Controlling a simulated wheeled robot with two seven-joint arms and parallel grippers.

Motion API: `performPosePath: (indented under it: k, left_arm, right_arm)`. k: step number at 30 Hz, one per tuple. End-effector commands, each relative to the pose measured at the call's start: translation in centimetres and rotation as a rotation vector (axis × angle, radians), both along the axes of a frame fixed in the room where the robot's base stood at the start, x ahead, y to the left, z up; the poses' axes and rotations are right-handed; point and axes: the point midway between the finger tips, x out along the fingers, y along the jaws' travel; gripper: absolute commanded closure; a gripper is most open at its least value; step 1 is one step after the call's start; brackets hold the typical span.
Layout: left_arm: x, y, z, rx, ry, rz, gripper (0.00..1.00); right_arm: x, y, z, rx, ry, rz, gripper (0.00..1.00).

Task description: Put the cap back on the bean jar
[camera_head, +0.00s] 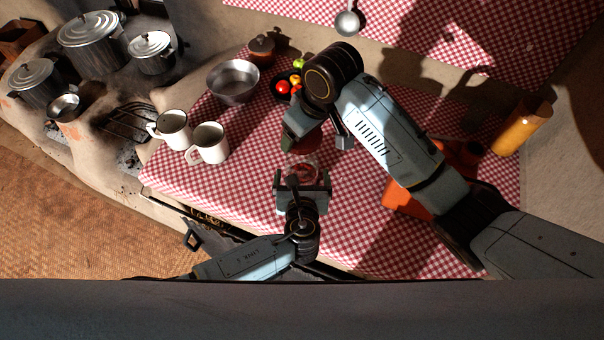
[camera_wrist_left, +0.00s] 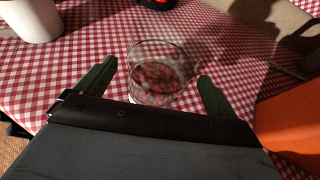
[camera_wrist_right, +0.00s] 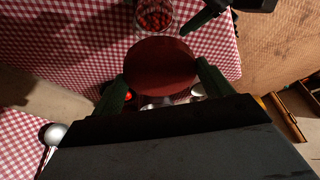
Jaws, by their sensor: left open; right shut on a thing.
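The bean jar (camera_head: 302,170) is a clear glass jar with dark red beans, upright on the checked cloth. It also shows in the left wrist view (camera_wrist_left: 158,78) and, with its mouth uncovered, in the right wrist view (camera_wrist_right: 154,17). My left gripper (camera_head: 302,183) is open, its fingers to either side of the jar in its own view; contact cannot be told. My right gripper (camera_head: 318,138) is shut on the round dark red cap (camera_wrist_right: 160,64), which is apart from the jar. In the head view the arm partly hides the cap (camera_head: 302,144).
Two white mugs (camera_head: 210,143) and a metal bowl (camera_head: 233,82) stand left of the arms. A dark bowl of fruit (camera_head: 284,92) is behind. An orange object (camera_head: 405,201) lies under my right arm. The cloth in front of the mugs is clear.

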Motion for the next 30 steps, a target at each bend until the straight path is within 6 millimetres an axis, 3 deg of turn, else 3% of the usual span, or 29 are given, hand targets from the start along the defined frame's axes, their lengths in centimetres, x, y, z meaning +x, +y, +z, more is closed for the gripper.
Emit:
performPosePath:
  k: [6,18,30]
  left_arm:
    - [1.7,0.0,-0.7,0.000,0.000,0.000,0.05]
    - [2.0,0.0,-0.8,-0.001,0.001,0.000,0.07]
    - [2.0,0.0,-0.9,0.000,0.001,0.000,0.59]
  right_arm:
    - [0.0,0.0,0.0,0.000,0.000,0.000,0.43]
    - [0.0,0.0,0.0,0.000,0.000,0.000,0.43]
    - [0.0,0.0,0.0,0.000,0.000,0.000,0.43]
